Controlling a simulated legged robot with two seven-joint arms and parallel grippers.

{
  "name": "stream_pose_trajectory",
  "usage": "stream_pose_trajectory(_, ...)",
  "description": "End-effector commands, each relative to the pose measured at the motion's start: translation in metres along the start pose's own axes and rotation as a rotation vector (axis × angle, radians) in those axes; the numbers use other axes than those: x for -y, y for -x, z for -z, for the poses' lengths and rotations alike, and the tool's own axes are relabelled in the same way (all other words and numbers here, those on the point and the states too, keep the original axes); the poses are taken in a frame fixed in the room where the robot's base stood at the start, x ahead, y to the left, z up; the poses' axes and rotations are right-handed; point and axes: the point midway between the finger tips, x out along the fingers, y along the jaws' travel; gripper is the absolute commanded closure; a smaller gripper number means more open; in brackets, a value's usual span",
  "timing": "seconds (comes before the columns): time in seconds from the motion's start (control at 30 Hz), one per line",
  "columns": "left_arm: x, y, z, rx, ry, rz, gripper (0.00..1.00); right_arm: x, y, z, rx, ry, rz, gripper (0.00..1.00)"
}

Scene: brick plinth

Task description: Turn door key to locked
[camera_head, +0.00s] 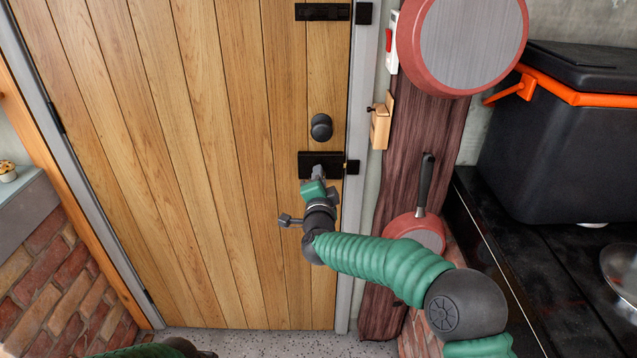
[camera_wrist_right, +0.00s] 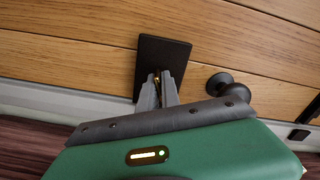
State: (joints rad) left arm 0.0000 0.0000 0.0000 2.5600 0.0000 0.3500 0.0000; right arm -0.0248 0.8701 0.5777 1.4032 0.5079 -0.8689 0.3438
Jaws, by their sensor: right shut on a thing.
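The wooden door (camera_head: 200,120) stands closed in front of me, its planks running up and down in the head view. A black lock plate (camera_head: 308,160) is near its right edge, below a round black knob (camera_head: 321,127). My right gripper (camera_head: 318,173) reaches the plate. In the right wrist view its grey fingers (camera_wrist_right: 159,86) are shut at the black plate (camera_wrist_right: 165,55), with a small brass bit of the key (camera_wrist_right: 157,77) showing between the tips. The rest of the key is hidden, so its turn angle cannot be told. My left gripper is not seen; only part of that arm shows at bottom left.
A black bolt (camera_head: 322,12) is at the door's top. A red pan (camera_head: 470,45) and a smaller pan (camera_head: 417,232) hang on the dark board right of the frame, near my right arm. A black box (camera_head: 560,140) stands on the right counter. Brickwork (camera_head: 55,270) is at left.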

Motion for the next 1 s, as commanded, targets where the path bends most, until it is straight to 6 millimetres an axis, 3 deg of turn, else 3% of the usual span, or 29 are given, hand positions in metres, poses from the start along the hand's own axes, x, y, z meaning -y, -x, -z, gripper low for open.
stream_pose_trajectory(0.1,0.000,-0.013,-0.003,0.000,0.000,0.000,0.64,-0.006,0.000,-0.001,-0.001,-0.103,-0.003,1.00)
stream_pose_trajectory(0.5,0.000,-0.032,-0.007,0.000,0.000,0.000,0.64,-0.006,-0.001,-0.001,-0.001,-0.358,-0.005,1.00)
stream_pose_trajectory(1.0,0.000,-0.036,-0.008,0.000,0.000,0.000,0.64,-0.005,0.000,-0.001,0.000,-0.431,-0.007,1.00)
